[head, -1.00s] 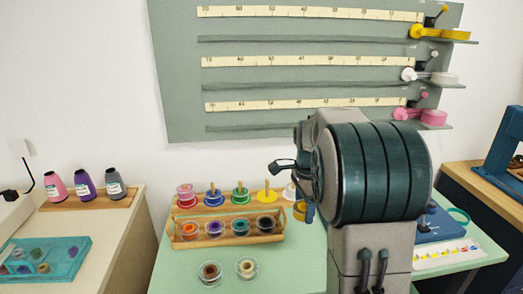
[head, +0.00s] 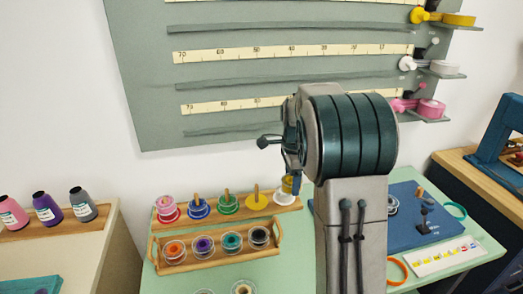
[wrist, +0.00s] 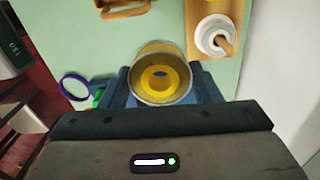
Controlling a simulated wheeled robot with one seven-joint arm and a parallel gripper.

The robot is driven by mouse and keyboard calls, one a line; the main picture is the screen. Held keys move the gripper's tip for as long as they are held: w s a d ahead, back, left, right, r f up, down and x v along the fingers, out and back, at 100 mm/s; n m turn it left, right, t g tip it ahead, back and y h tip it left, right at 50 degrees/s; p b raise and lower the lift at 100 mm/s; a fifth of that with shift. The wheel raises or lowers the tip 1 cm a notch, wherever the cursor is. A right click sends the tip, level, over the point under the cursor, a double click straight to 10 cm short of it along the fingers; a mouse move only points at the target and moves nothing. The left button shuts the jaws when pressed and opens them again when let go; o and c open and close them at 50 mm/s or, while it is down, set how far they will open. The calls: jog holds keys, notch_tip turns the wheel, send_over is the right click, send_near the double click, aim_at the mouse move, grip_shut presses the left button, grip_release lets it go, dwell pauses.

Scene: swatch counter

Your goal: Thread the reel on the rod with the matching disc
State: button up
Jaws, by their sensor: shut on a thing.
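My gripper (head: 291,174) is shut on a yellow reel (head: 288,184), held above the right end of the wooden rod stand (head: 290,208). In the wrist view the yellow reel (wrist: 160,96) sits between the fingers, its hole facing the camera. The stand carries red (head: 168,216), blue (head: 199,211), green (head: 228,209), yellow (head: 256,205) and white (head: 285,199) discs. A pink reel (head: 165,202) is over the red disc. The white disc (wrist: 211,45) and its rod show beyond the held reel in the wrist view. The reel partly hides the white disc's rod in the head view.
A wooden tray (head: 215,259) with orange, purple, teal and dark reels stands before the stand. Loose reels lie at the bottom edge. A blue mat (head: 400,225) and a colour card (head: 446,256) lie to the right. A grey wall board (head: 250,90) rises behind.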

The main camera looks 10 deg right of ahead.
jog(key=w+a+r+m+p, duration=0.2)
jog(key=w+a+p, duration=0.6)
jog(key=w+p, duration=0.2)
jog(key=shift+m, duration=0.4)
jog(key=shift+w+a+f+b, duration=0.15)
jog(key=shift+f+b, duration=0.7)
jog(key=shift+f, duration=0.85)
jog(key=shift+w+f+b, duration=0.15)
jog(key=shift+f+b, duration=0.65)
jog(key=shift+f, duration=0.85)
jog(key=shift+f, duration=0.2)
jog(key=shift+f+b, duration=0.8)
jog(key=shift+f, duration=0.3)
jog(key=o, duration=1)
jog(key=shift+o, duration=0.2)
jog(key=shift+r, duration=0.1)
